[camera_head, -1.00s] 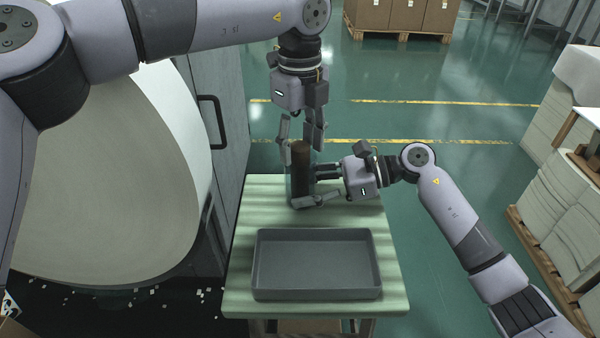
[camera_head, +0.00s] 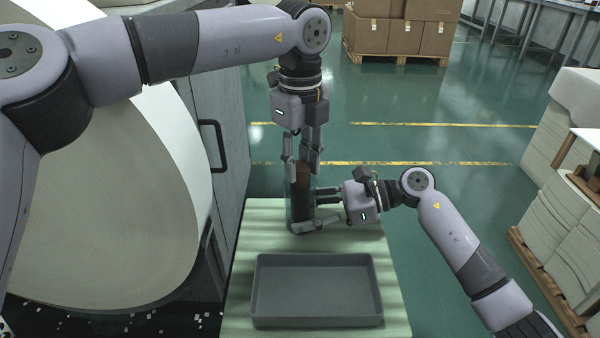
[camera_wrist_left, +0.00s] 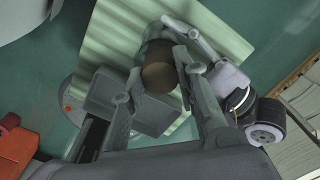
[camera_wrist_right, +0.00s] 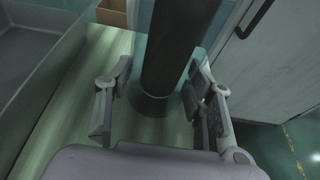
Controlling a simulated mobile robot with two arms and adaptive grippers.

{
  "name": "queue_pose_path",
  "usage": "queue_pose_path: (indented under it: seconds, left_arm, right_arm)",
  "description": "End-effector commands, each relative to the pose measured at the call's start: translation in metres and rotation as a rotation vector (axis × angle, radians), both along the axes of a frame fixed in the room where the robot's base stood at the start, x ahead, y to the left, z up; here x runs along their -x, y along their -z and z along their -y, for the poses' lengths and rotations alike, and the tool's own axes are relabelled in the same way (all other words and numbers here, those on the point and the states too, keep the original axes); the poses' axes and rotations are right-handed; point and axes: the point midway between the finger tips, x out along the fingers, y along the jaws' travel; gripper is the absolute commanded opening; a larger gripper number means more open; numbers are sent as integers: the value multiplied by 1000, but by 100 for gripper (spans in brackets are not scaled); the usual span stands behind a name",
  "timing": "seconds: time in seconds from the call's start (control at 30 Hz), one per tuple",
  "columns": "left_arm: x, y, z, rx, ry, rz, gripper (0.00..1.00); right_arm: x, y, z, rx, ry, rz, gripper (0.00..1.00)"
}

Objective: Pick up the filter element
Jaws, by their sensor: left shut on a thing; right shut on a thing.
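The filter element is a dark brown cylinder (camera_head: 302,200), standing upright on the green-topped table (camera_head: 240,265). A clear, see-through housing (camera_head: 288,208) appears to surround it. My left gripper (camera_head: 302,164) points down from above, its fingers shut on the upper end of the filter element. In the left wrist view the brown round top (camera_wrist_left: 159,72) sits between the fingers. My right gripper (camera_head: 309,209) reaches in from the right, its fingers shut around the clear housing low down. In the right wrist view the dark cylinder (camera_wrist_right: 165,45) stands between these fingers; the housing wall is hard to make out.
An empty grey tray (camera_head: 318,261) lies on the table in front of the cylinder. A grey cabinet with a black handle (camera_head: 212,145) stands to the left. Stacked sheets on a pallet (camera_head: 570,180) are at the right. Cartons (camera_head: 400,35) stand far back.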

Motion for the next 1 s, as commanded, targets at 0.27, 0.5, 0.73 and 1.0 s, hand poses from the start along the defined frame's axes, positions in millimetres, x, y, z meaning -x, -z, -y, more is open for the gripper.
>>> queue_pose_path:
  seconds: [0.27,0.5,0.73,1.0]
  left_arm:
    - [-1,-72,2,5,-2,6,5]
    - [0,-135,1,4,-3,4,5]
    - [0,-161,1,2,-1,2,5]
    - [0,-168,0,2,0,1,5]
  right_arm:
    - [0,1,0,2,0,-1,33]
    - [0,1,0,2,0,-1,33]
    - [0,1,0,2,0,-1,33]
    - [0,1,0,2,0,-1,33]
